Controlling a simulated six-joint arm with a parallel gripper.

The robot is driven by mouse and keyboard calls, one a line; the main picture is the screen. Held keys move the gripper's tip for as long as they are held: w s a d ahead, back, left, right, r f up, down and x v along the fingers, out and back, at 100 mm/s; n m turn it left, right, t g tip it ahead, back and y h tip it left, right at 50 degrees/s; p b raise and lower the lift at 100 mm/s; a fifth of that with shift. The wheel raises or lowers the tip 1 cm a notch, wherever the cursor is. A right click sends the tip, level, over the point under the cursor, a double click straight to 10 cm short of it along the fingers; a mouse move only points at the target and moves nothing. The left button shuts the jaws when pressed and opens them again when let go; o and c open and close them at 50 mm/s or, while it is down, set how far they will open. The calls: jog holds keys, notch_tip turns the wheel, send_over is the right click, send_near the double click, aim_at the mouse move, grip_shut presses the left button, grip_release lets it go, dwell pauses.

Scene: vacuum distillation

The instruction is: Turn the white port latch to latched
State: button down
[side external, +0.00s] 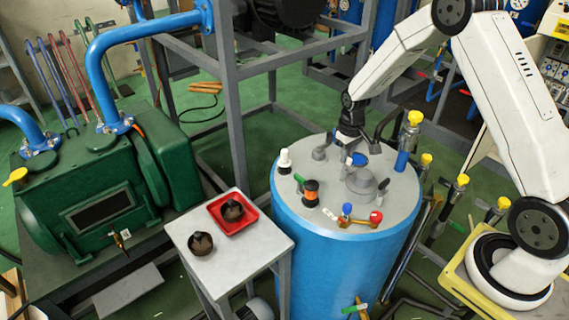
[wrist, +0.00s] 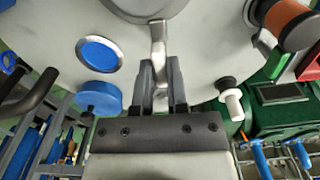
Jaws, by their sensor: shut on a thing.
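The white port latch (wrist: 158,38) is a pale narrow lever at the rim of the round metal port (wrist: 145,6) on the tank top. In the wrist view its outer end runs down between the fingers of my gripper (wrist: 160,70), which are shut on it. In the side view my gripper (side external: 346,148) reaches down to the tank top behind the domed port (side external: 361,184). The latch is too small to make out clearly there, and its held end is partly hidden by the fingers.
The blue tank (side external: 325,265) has a crowded lid. A white knob (side external: 284,158), an orange-and-black fitting (side external: 311,192), a blue cap (side external: 358,159) and a yellow-topped valve (side external: 414,118) stand around the port. A side table (side external: 255,245) holds a red tray (side external: 222,226).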

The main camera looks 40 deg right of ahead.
jog(key=shift+n, duration=0.6)
jog(key=c, duration=0.6)
grip_release()
jog(key=shift+c, duration=0.2)
jog(key=shift+r, duration=3.95)
jog(key=s+a+r+t, duration=0.2)
jog(key=s+a+r, duration=0.1)
jog(key=s+a, duration=1)
jog(key=s, duration=0.3)
jog(key=shift+s+t, duration=0.3)
